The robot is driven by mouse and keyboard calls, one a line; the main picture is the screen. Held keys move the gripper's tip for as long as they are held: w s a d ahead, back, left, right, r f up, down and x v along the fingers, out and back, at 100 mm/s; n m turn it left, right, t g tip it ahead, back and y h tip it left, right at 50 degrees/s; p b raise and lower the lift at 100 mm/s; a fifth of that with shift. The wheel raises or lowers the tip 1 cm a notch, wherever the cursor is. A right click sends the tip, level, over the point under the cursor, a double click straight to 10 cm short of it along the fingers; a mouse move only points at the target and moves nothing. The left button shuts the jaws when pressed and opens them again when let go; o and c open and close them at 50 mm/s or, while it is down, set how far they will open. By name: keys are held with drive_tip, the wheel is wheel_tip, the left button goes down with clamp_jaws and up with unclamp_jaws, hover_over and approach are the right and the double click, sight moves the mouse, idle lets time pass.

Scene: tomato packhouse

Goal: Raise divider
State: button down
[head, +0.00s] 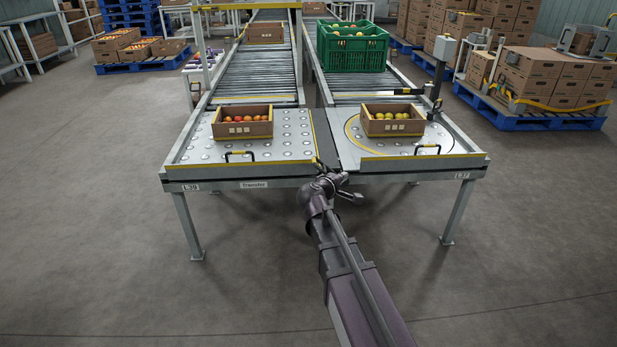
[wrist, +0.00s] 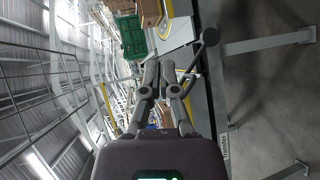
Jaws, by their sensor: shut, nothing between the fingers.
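My gripper (head: 333,182) is at the front edge of the transfer table, near the gap between its two decks. In the wrist view its fingers (wrist: 158,68) are together and empty. A grey bar with a round knob (wrist: 209,37) is just right of the fingertips there; I cannot tell whether they touch. A dark strip (head: 325,152) with a yellow line on its left runs between the left ball deck (head: 190,151) and the right turntable deck (head: 350,150). No panel clearly stands up there; which part is the divider is not clear.
A box of reddish tomatoes (head: 243,122) sits on the left deck, a box of yellow-green ones (head: 393,120) on the right. A green crate (head: 352,46) stands on the right conveyor behind. Table legs (head: 187,225) stand either side; floor in front is clear.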

drive_tip(key=w+a+f+n+t+y+b, duration=0.2)
drive_tip(key=w+a+f+n+t+b, duration=0.1)
drive_tip(key=w+a+f+n+b, duration=0.1)
drive_tip(key=w+a+f+n+t+y+b, duration=0.3)
drive_tip(key=a+f+n+b, duration=0.4)
drive_tip(key=a+b, duration=0.3)
drive_tip(key=shift+w+a+n+t+b, duration=0.25)
drive_tip(key=shift+w+n+t+b, duration=0.25)
drive_tip(key=shift+b, duration=1.15)
drive_tip(key=w+d+r+p, duration=0.3)
drive_tip(key=w+d, duration=0.2)
drive_tip(key=w, duration=0.4)
drive_tip(key=shift+w+d+r+p, duration=0.2)
drive_tip(key=shift+r+p, duration=0.15)
drive_tip(key=shift+a+r, duration=0.15)
drive_tip(key=shift+a, duration=0.05)
